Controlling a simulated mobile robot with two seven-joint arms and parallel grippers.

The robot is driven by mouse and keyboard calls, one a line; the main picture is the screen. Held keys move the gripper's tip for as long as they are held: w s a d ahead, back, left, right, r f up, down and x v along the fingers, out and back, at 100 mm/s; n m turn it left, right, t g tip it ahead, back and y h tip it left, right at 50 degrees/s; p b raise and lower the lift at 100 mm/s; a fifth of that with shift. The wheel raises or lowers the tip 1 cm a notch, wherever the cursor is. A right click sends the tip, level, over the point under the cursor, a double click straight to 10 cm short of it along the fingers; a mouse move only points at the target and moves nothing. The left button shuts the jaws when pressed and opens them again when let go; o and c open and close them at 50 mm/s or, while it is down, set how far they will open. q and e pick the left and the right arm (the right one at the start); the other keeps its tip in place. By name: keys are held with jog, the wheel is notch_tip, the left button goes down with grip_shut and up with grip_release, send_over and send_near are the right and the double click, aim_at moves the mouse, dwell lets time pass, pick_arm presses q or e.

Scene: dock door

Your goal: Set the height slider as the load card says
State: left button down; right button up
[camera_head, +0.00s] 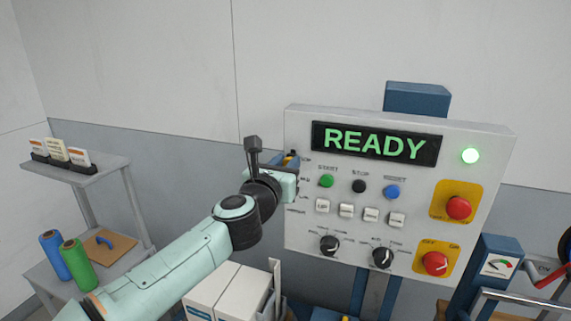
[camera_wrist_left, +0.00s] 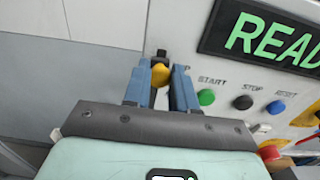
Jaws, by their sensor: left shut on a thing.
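The grey control panel (camera_head: 400,130) faces me with a lit green READY display (camera_head: 375,144). My left gripper (camera_head: 289,160) is at the panel's upper left edge, its blue fingers shut on the yellow knob of the height slider (camera_wrist_left: 160,76). In the head view my arm and gripper cover most of the slider and its track. The small labels beside it are too small to read. Several cards (camera_head: 58,150) stand in dark holders on the left shelf; their print is unreadable and I cannot tell which is the load card. My right gripper is not in view.
The panel has a green button (camera_head: 327,181), a black button (camera_head: 359,186), a blue button (camera_head: 392,192), white switches, dark dials and red knobs on yellow plates. The shelf unit (camera_head: 95,170) holds blue and green rolls (camera_head: 76,265). White boxes (camera_head: 228,292) stand below my arm.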

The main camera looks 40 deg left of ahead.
pick_arm(q)
jog(key=c, duration=0.9)
grip_release()
jog(key=shift+s+r, duration=0.1)
jog(key=shift+r, duration=0.2)
jog(key=shift+f, duration=0.1)
jog(key=v, duration=1.3)
jog(key=shift+s, duration=0.2)
